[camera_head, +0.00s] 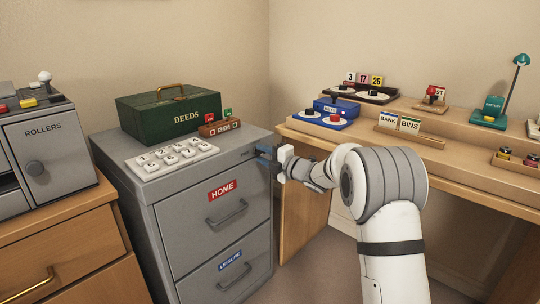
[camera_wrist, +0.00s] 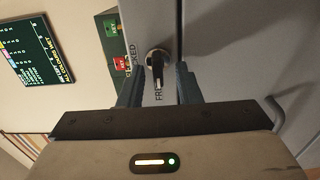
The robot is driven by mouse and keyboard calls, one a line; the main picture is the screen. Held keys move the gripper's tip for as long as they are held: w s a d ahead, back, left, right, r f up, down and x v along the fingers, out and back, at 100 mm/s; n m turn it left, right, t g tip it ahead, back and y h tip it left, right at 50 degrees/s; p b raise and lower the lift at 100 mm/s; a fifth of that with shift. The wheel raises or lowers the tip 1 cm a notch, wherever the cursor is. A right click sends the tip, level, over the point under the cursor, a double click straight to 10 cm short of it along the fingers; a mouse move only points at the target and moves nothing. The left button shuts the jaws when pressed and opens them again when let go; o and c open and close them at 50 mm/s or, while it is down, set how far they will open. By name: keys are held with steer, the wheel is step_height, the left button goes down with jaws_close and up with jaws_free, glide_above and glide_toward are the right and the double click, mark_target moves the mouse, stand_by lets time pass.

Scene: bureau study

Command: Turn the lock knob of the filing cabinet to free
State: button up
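The grey filing cabinet (camera_head: 170,215) stands in the middle left, with drawers labelled HOME and LEISURE. Its lock knob (camera_wrist: 157,62), dark with a shiny round base, shows in the wrist view beside the lettering LOCKED and FREE, which is partly covered. I cannot tell for certain which word it points to. My gripper (camera_wrist: 160,90) has its blue-grey fingers open, one on each side of the knob, with a small gap visible. In the head view my gripper (camera_head: 268,158) is at the cabinet's upper right front and hides the knob.
On the cabinet top are a green DEEDS box (camera_head: 172,108), a white number keypad (camera_head: 172,157) and a small brown stand with red and green tags (camera_head: 220,125). A wooden desk (camera_head: 460,165) with devices is at right. A grey ROLLERS unit (camera_head: 50,150) is at left.

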steer(key=p+v, duration=0.2)
steer(key=v, duration=0.5)
steer(key=shift+s+d, duration=0.25)
steer(key=shift+d, duration=0.1)
steer(key=shift+r, duration=0.1)
steer(key=s+d+r+m+t+h+p, duration=0.2)
steer(key=d+r+m+h+p, duration=0.35)
steer(key=r+p, duration=0.2)
steer(key=s+d+r+m+t+h+p, duration=0.1)
steer(key=s+d+r+m+h+p, duration=0.1)
steer(key=d+r+m+h+p, duration=0.5)
steer(key=s+d+r+m+g+h+p, duration=0.25)
steer(key=s+d+r+m+p, duration=0.35)
steer(key=s+r+p, duration=0.45)
steer(key=s+r+m+g+p, duration=0.3)
steer(key=s+m+g+p, duration=0.1)
steer(key=s, duration=0.9)
steer(key=s+r+m+g+p, duration=0.4)
steer(key=s+p, duration=0.4)
steer(key=s, duration=0.6)
steer(key=shift+a+m+g+y, duration=0.35)
steer(key=shift+m+g+y, duration=0.1)
steer(key=shift+m, duration=0.6)
